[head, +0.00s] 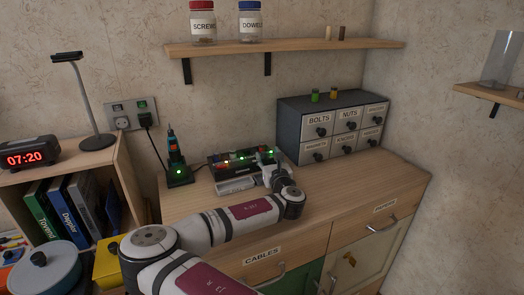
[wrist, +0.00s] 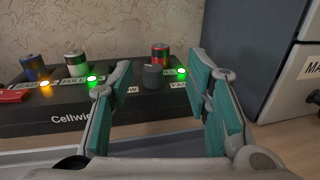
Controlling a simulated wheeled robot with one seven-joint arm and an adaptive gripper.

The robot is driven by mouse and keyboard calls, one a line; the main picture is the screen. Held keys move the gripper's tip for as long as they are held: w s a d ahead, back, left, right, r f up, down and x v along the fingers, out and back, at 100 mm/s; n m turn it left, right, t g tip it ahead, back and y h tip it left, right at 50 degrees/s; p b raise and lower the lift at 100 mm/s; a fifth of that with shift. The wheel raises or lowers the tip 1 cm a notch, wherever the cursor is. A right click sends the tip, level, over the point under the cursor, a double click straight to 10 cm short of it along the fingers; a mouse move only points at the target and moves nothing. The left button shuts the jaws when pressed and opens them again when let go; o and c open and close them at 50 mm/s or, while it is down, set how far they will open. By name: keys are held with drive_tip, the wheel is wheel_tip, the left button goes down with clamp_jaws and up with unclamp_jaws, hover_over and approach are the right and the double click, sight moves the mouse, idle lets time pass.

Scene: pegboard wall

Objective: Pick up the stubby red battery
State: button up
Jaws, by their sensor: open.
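A short red battery (wrist: 160,48) with a dark band stands on the black charger (wrist: 60,118) in the wrist view, beside a lit green lamp (wrist: 181,71). A small dark grey cylinder (wrist: 152,78) stands just in front of it and hides its lower part. My gripper (wrist: 160,70) is open, with one teal-padded finger on each side of the battery in the picture. The battery appears beyond the fingertips, and no contact shows. In the head view, my gripper (head: 272,171) is over the counter at the right end of the charger (head: 215,172).
A blue battery (wrist: 35,68), a white-and-green battery (wrist: 77,64) and a red piece (wrist: 12,96) are farther left on the charger. The drawer cabinet (head: 290,135) stands close on the right. The counter's right side (head: 385,180) is clear.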

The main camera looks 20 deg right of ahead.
sight(263, 145)
drive_tip(key=shift+w+d+b, duration=0.15)
drive_tip(key=shift+w+d, duration=0.1)
drive_tip(key=shift+w, duration=1.15)
drive_tip(key=shift+w+d+b, duration=0.1)
drive_tip(key=shift+w+d, duration=0.2)
drive_tip(key=shift+w, duration=1.15)
drive_tip(key=shift+w+d+b, duration=0.15)
drive_tip(key=shift+w+d, duration=0.1)
drive_tip(key=shift+w, duration=1.15)
clamp_jaws()
